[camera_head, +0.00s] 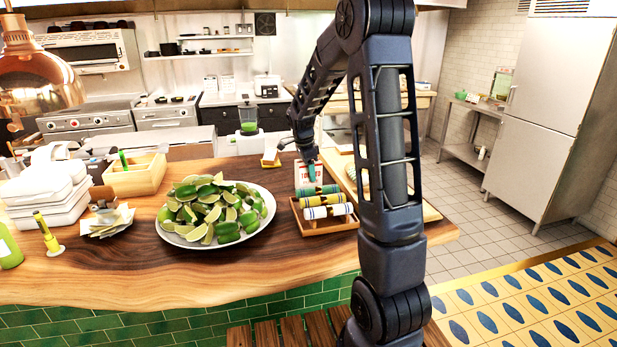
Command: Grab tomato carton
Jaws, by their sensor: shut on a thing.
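The tomato carton (302,181), a white box with red print, stands on the wooden counter behind a small wooden tray, right of the lime platter. My gripper (312,173) reaches down from above at the carton's top and is shut on it. The fingertips are small here and partly merge with the carton. I cannot tell whether the carton's base touches the counter.
The wooden tray (328,228) holds several rolled items just in front of the carton. A large platter (178,238) of limes is to the left. White containers (62,217) and a yellow bottle (47,235) stand farther left. The counter (110,275) is clear along its front.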

